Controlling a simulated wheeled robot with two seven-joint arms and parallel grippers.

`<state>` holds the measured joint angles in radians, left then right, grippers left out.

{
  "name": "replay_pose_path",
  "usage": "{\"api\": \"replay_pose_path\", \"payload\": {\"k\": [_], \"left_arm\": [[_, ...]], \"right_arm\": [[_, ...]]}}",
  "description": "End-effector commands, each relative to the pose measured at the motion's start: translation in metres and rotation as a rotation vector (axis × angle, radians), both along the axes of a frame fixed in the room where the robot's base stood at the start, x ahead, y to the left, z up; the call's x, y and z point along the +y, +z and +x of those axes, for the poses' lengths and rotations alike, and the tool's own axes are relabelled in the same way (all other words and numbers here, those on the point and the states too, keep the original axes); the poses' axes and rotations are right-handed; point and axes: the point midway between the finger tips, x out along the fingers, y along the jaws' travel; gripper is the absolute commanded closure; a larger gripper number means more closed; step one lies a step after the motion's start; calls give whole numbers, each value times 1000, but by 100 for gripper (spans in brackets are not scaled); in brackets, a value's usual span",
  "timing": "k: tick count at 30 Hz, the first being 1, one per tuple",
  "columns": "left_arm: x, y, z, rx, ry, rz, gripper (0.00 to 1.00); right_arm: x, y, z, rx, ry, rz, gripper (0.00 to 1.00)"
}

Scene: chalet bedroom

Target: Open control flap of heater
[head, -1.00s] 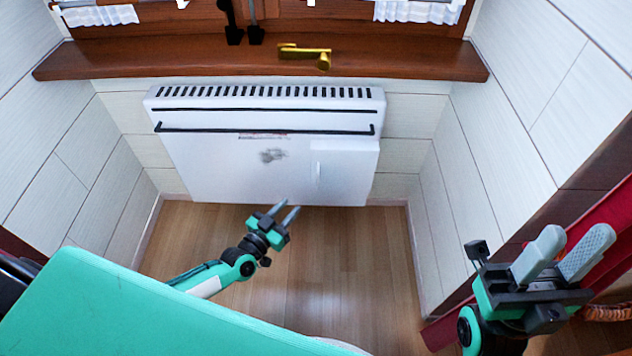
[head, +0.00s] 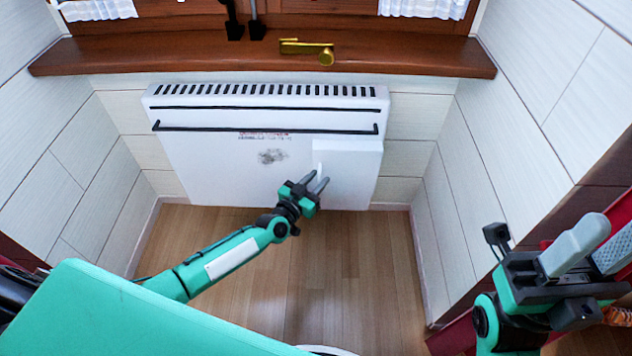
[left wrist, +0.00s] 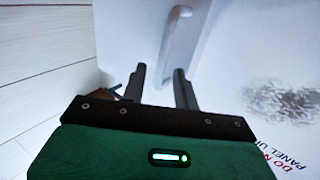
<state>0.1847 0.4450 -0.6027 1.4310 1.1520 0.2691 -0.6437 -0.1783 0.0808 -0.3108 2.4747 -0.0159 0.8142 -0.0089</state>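The white heater (head: 220,170) hangs on the wall under the window sill. Its control flap (head: 350,165) is the raised panel at its lower right and looks closed. The flap's handle (head: 320,160) is a small upright bar near the flap's left edge. My left gripper (head: 319,179) is open and empty, close to the lower end of the handle.
White panelled walls close in on both sides. The wooden floor (head: 350,260) is clear.

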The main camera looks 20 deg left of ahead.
Motion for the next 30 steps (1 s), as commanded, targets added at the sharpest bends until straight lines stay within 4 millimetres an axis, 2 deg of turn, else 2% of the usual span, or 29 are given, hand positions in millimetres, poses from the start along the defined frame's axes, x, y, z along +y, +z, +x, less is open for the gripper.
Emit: {"api": "replay_pose_path", "payload": {"k": [4,9,26,30], "left_arm": [[0,0,0,0,0,0,70],[0,0,0,0,0,0,100],[-4,4,-4,-2,31,-4,100],[-8,6,-9,-1,65,-4,100]], "right_arm": [[0,1,0,-2,0,1,64],[0,0,0,-1,0,1,64],[2,4,7,54,3,-8,64],[6,-10,18,166,7,-34,64]]}}
